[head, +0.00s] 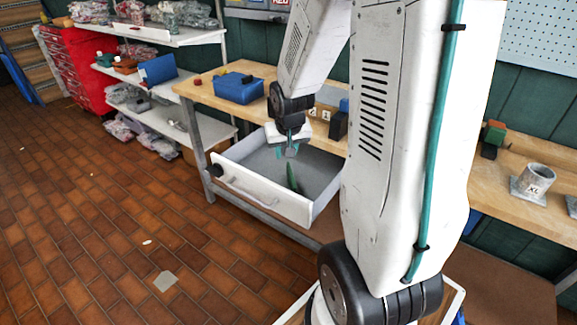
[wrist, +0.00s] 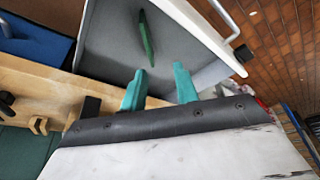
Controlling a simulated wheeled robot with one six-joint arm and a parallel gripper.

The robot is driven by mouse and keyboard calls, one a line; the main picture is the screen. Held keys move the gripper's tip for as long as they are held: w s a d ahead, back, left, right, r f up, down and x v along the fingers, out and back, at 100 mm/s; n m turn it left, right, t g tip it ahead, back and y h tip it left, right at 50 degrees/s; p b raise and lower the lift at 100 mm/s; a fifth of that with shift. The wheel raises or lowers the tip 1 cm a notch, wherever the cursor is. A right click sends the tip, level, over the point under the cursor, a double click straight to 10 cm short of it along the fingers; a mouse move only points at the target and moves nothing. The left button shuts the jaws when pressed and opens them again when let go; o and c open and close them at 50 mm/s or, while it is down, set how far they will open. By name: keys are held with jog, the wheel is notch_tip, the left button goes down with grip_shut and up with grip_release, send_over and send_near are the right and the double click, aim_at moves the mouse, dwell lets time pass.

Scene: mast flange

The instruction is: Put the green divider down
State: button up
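The green divider (head: 291,178) is a thin dark green strip inside the open drawer (head: 262,195), near the drawer's front panel. In the wrist view the divider (wrist: 146,36) shows as a narrow strip on the grey drawer floor, beyond the fingertips. I cannot tell whether it stands on edge or lies flat. My gripper (head: 290,151) is over the drawer, and its teal fingers (wrist: 160,72) are spread with nothing between them. The divider appears apart from both fingers.
The drawer hangs pulled out below a wooden workbench (head: 205,88). A blue bin (head: 239,88) and a dark block (head: 339,124) stand on the bench. Shelves with bagged parts (head: 150,119) stand at left. The tiled floor (head: 110,220) in front is mostly clear.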

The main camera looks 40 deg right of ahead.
jog(key=s+a+r+n+y, duration=0.1)
jog(key=s+a+r+n, duration=0.1)
jog(key=s+a+r, duration=0.3)
jog(key=s+a+r+n, duration=0.1)
jog(key=s+a+r, duration=0.2)
jog(key=a+r, duration=0.45)
jog(key=s+a+r+n+g, duration=0.1)
jog(key=s+a+r, duration=0.1)
jog(key=s, duration=0.4)
jog(key=s+a+r+n+g+y, duration=0.1)
jog(key=s+a+r, duration=0.1)
jog(key=s+a, duration=0.3)
jog(key=shift+s+a+n, duration=0.3)
jog(key=shift+s+n, duration=0.1)
jog(key=shift+s, duration=0.45)
jog(key=shift+r, duration=0.1)
